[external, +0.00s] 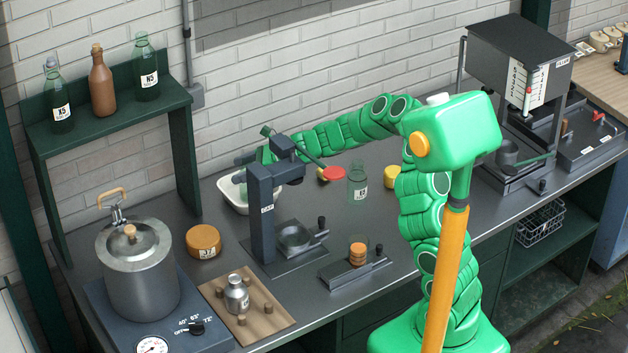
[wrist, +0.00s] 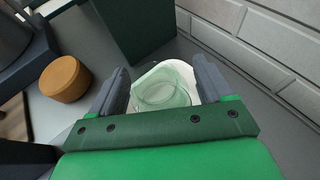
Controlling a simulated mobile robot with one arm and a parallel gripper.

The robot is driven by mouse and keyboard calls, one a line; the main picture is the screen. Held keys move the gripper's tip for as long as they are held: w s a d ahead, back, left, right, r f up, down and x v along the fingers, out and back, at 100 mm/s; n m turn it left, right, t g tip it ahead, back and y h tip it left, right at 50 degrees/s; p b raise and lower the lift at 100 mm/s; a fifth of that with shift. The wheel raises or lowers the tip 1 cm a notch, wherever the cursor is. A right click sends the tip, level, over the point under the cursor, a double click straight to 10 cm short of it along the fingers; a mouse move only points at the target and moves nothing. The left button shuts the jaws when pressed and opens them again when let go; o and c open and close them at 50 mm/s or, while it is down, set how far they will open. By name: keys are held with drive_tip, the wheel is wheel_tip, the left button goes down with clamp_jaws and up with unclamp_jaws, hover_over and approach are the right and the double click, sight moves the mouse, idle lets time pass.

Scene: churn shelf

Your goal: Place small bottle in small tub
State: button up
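The small white tub (external: 231,192) stands on the counter behind the dark press stand, which hides part of it. Its white rim also shows beyond the fingers in the wrist view (wrist: 211,97). A clear, pale green glass bottle (wrist: 163,92) is between my two spread fingers in the wrist view, over or in the tub. My gripper (wrist: 163,84) is at the tub, mostly hidden behind the press in the external view. I cannot tell whether the fingers touch the glass. Another green glass bottle (external: 357,185) with a white label stands on the counter to the right.
The press stand (external: 262,215) rises close in front of the tub. A round orange-brown container (external: 203,241) is to its left; it also shows in the wrist view (wrist: 65,79). A green shelf (external: 110,95) holds several bottles. The brick wall is close behind.

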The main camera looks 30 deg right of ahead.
drive_tip(key=shift+r, duration=0.1)
drive_tip(key=shift+s+d+r, duration=0.25)
drive_tip(key=shift+d, duration=0.2)
drive_tip(key=v, duration=1.1)
